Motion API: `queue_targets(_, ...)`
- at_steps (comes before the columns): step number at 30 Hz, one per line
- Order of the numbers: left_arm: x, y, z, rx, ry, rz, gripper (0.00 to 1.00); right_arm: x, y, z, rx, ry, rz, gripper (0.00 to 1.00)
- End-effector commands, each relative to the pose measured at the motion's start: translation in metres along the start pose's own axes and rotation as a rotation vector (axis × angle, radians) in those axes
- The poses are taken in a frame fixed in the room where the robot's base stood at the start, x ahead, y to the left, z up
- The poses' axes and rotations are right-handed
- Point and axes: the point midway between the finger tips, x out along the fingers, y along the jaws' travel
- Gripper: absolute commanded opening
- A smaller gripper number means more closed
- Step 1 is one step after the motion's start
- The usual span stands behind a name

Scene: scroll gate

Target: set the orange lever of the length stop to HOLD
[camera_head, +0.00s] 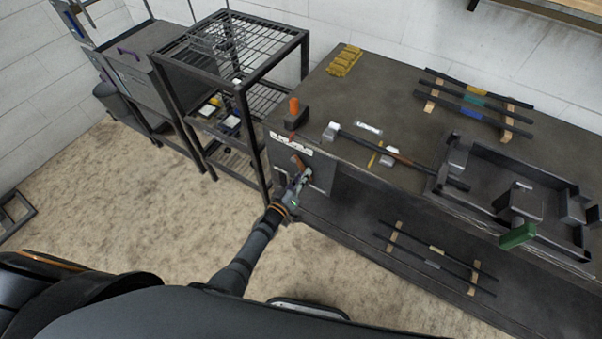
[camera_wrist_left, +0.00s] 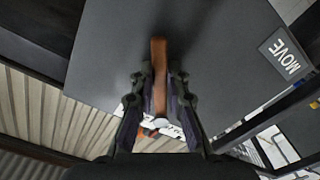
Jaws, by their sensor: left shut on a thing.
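The orange lever (camera_wrist_left: 159,75) shows brownish orange on a dark panel (camera_wrist_left: 110,60) in the wrist view. A MOVE label (camera_wrist_left: 285,55) is on the panel, to the right of the lever. The lever also shows in the head view (camera_head: 297,161), on the panel at the left end of the workbench front. My left gripper (camera_head: 301,176) is at the lever. In the wrist view its fingers (camera_wrist_left: 159,95) are on both sides of the lever, shut on it. A HOLD label cannot be made out; a pale label behind the fingers is mostly hidden. My right gripper is not in view.
An orange-topped post (camera_head: 294,106) stands on the bench corner above the panel. A rod (camera_head: 385,150) lies across the bench toward a metal frame with a green handle (camera_head: 517,236). A wire-shelf rack (camera_head: 240,65) stands close on the left. Open floor lies in front.

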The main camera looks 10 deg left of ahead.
Motion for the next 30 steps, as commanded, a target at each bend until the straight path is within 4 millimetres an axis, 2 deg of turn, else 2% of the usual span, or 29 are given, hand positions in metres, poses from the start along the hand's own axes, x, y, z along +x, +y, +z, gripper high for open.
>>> queue_targets(15,0.0,0.0017,0.0002,-0.024,0.001,0.0,0.0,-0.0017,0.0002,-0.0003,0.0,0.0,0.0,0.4)
queue_targets(16,0.0,0.0017,0.0002,-0.024,0.001,0.0,0.15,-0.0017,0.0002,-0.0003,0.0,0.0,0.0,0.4)
queue_targets(21,0.0,0.0016,0.0002,-0.022,0.0,0.0,0.38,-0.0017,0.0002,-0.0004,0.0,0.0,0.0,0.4)
queue_targets(30,-0.0019,0.0011,0.0004,-0.02,0.0,0.0,0.38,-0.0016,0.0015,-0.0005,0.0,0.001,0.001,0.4)
